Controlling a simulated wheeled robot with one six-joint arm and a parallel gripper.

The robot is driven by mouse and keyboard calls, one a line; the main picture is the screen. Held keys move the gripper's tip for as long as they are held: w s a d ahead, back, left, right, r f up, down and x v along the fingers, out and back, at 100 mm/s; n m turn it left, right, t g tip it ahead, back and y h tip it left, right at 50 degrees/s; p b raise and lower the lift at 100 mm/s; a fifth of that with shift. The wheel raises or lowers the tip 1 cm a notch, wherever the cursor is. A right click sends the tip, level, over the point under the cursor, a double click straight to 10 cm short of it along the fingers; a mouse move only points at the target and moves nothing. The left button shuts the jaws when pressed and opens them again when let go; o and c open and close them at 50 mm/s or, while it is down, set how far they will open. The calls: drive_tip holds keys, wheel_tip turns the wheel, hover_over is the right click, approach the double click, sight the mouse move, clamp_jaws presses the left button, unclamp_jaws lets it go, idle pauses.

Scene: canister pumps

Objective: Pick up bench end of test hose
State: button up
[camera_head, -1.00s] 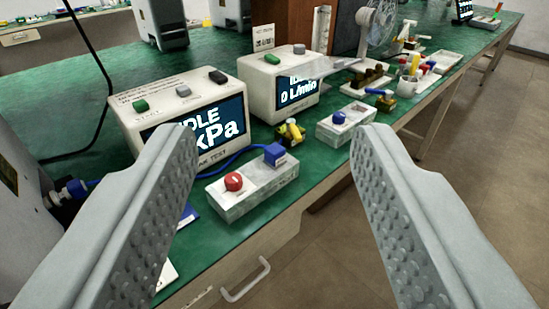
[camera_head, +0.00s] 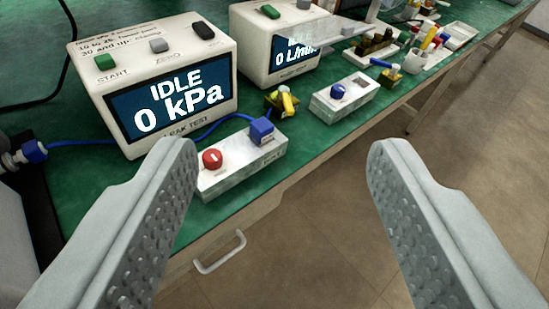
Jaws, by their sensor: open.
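The thin blue test hose (camera_head: 220,125) runs along the green bench beside the leak tester. One end has a blue block-like connector (camera_head: 262,131) sitting on a grey block (camera_head: 240,168) with a red knob (camera_head: 212,159). At the far left, the hose meets a blue fitting (camera_head: 33,152). I cannot tell for sure which end is the bench end. A middle stretch of the hose is hidden by the tester. My gripper (camera_head: 283,148) is open and empty, with its fingers wide apart. In the picture, the grey block and blue connector show between the fingertips, beyond them.
The leak tester (camera_head: 120,70) reads "IDLE 0 kPa". A second tester (camera_head: 250,45) stands behind it. A yellow-handled brass fitting (camera_head: 285,100) and a grey block with a blue knob (camera_head: 345,95) stand nearby. A drawer handle (camera_head: 220,252) sticks out below the bench edge. Open floor lies right.

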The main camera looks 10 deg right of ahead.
drive_tip(key=w+d+f+n+g, duration=0.25)
drive_tip(key=w+g, duration=0.25)
drive_tip(key=w, duration=0.6)
drive_tip(key=n+g+y, duration=0.3)
drive_tip(key=n+g, duration=0.2)
drive_tip(key=g, duration=0.2)
approach(263, 124)
drive_tip(key=x, duration=0.5)
drive_tip(key=shift+s+d+f, duration=0.1)
drive_tip(key=shift+s+f, duration=0.05)
drive_tip(key=shift+s, duration=0.2)
drive_tip(key=shift+w+x, duration=0.2)
drive_tip(key=shift+x, duration=1.15)
drive_tip(key=shift+w+x, duration=0.2)
drive_tip(key=shift+x, duration=1.2)
drive_tip(key=c, duration=1.1)
